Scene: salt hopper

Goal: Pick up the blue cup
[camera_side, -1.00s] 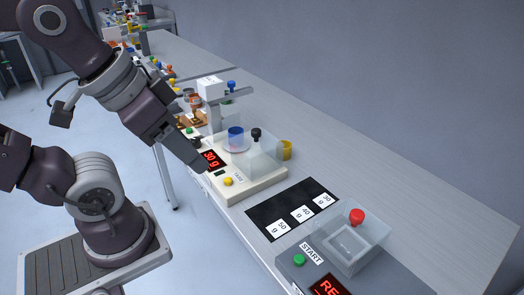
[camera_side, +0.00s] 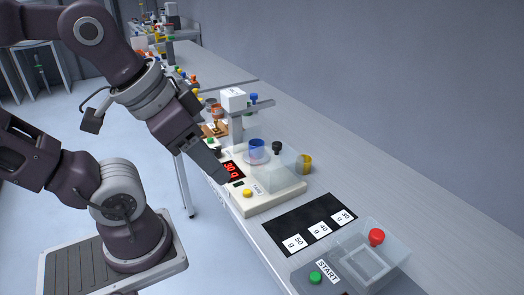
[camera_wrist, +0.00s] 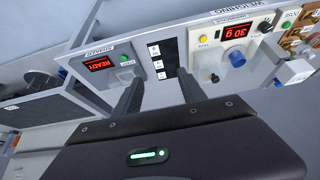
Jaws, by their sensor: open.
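The blue cup (camera_side: 257,151) stands upright on the scale (camera_side: 275,199), behind clear panels, in the side view.
A black knob (camera_side: 277,147) and a yellow cup (camera_side: 304,163) are close to the blue cup. A white-headed stand (camera_side: 234,99) rises behind it. A black mat with weight labels (camera_side: 309,226) and a clear box with a red knob (camera_side: 376,237) lie nearer the camera.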

